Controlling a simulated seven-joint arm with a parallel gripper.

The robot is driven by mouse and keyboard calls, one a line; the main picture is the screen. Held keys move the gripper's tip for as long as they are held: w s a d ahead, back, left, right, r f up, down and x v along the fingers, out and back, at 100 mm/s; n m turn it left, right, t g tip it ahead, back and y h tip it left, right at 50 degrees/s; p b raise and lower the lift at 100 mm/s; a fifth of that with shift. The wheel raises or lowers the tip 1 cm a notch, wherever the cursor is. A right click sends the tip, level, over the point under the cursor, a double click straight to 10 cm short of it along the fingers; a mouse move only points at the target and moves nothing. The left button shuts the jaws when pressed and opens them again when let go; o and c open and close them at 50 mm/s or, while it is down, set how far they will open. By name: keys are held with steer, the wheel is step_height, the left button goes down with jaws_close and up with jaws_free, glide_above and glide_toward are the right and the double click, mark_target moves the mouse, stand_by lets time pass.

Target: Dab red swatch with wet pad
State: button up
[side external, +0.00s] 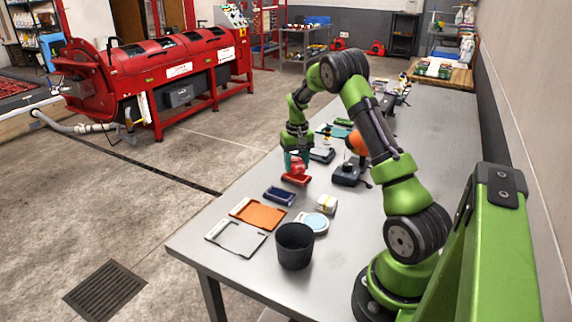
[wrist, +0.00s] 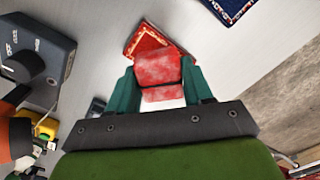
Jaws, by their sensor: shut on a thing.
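The red swatch (side external: 295,180) lies on the grey table below my gripper (side external: 297,160). In the wrist view the swatch (wrist: 141,38) shows a patterned border, and the rest of it is hidden behind the held pad. My gripper's teal fingers (wrist: 160,82) are shut on a mottled red pad (wrist: 158,68), with a paler part lower down between the fingers. In the side view the pad (side external: 299,167) is right over the swatch. I cannot tell whether it touches the swatch.
A dark blue swatch (side external: 279,196) lies nearer the camera. A dark device (side external: 347,175) stands right of the swatch.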

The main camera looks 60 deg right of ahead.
steer(key=shift+r, duration=2.45)
